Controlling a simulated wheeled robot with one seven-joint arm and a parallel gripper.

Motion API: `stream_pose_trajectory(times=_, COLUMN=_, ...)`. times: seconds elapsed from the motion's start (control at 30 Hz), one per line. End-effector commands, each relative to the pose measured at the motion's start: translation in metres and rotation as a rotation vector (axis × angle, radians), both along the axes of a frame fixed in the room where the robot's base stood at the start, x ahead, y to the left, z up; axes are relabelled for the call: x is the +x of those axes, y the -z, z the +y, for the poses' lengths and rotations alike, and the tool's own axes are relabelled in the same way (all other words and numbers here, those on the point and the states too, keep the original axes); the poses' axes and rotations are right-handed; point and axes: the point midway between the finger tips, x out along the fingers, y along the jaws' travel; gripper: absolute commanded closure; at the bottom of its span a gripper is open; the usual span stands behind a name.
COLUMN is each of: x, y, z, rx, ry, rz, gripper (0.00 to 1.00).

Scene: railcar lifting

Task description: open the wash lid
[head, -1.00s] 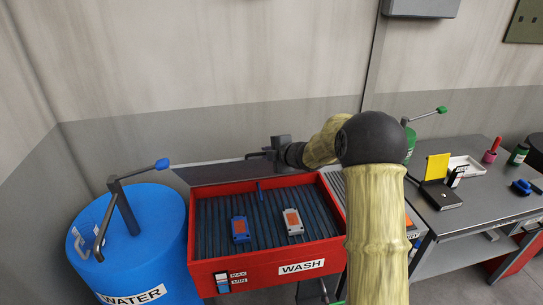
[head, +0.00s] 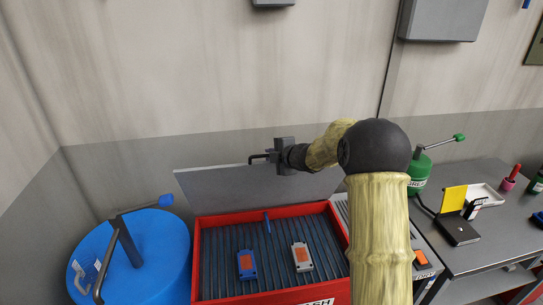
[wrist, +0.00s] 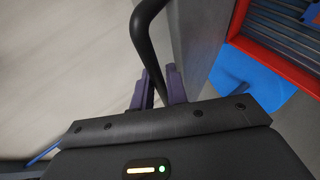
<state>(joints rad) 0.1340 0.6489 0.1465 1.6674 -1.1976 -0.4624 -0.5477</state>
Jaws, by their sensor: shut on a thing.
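The red wash tank (head: 335,232) stands in the lower middle of the head view. Its grey lid (head: 225,190) is raised and leans up behind the tank. A dark bar handle (head: 258,157) sticks out at the lid's upper edge, and in the wrist view this handle (wrist: 146,40) runs down between my fingers. My gripper (head: 280,158) is shut on the handle; the wrist view shows its purple-grey fingertips (wrist: 158,92) on either side of it. The exact contact is partly hidden by the gripper body.
Inside the tank, a blue part (head: 246,265) and a white part (head: 302,257) with orange faces lie on a ribbed rack. A blue water barrel (head: 165,245) with a pump stands left. A grey bench (head: 500,225) with a green can (head: 420,170) is right. The wall is behind.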

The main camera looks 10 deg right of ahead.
Motion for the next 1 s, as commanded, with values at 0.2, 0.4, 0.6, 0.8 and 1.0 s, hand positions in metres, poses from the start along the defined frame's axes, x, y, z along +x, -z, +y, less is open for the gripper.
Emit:
stream_pose_trajectory(times=0.2, x=0.000, y=-0.001, z=0.000, rx=0.001, ry=-0.002, rz=-0.002, gripper=1.00)
stream_pose_trajectory(times=0.4, x=0.000, y=0.000, z=0.000, rx=0.001, ry=-0.002, rz=-0.001, gripper=0.67)
stream_pose_trajectory(times=0.6, x=0.000, y=0.000, z=0.000, rx=0.000, ry=-0.001, rz=0.000, gripper=0.67)
stream_pose_trajectory(times=0.8, x=-0.008, y=-0.003, z=-0.005, rx=0.001, ry=0.000, rz=0.000, gripper=0.67)
stream_pose_trajectory(times=1.0, x=-0.030, y=-0.016, z=-0.018, rx=-0.001, ry=0.000, rz=-0.003, gripper=0.67)
